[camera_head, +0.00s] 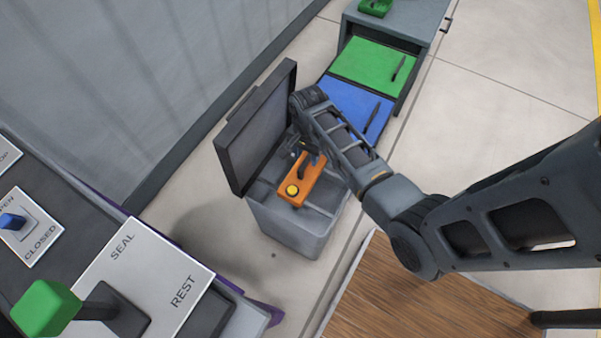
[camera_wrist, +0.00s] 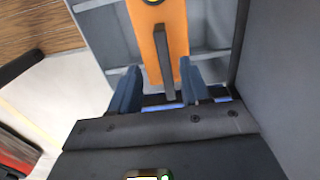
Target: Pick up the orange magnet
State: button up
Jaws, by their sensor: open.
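The orange magnet (camera_head: 303,185) lies in an open grey bin (camera_head: 290,228), with a yellow round knob on its near end. In the wrist view the orange magnet (camera_wrist: 178,32) runs up from between my fingers, with a dark upright handle bar along its middle. My gripper (camera_wrist: 157,88) is open, its two blue-grey fingers on either side of the lower part of that bar. I cannot tell whether either finger touches it. In the head view my gripper (camera_head: 306,150) is over the far end of the magnet, and my wrist hides part of it.
The bin's dark lid (camera_head: 258,130) stands open on the left. Beyond are a green tray (camera_head: 372,64) and a blue tray (camera_head: 345,97), each with a dark tool. A panel with SEAL and REST labels (camera_head: 150,262) and a green-knobbed lever (camera_head: 45,308) is at lower left.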

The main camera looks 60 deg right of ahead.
aim_at(303, 164)
jog(key=f, duration=0.4)
jog(key=f+b, duration=0.1)
jog(key=f, duration=0.2)
jog(key=shift+w+a+f, duration=0.1)
jog(key=shift+w+a, duration=0.15)
jog(key=shift+a, duration=0.1)
jog(key=shift+c, duration=0.4)
grip_shut()
dwell(0.5)
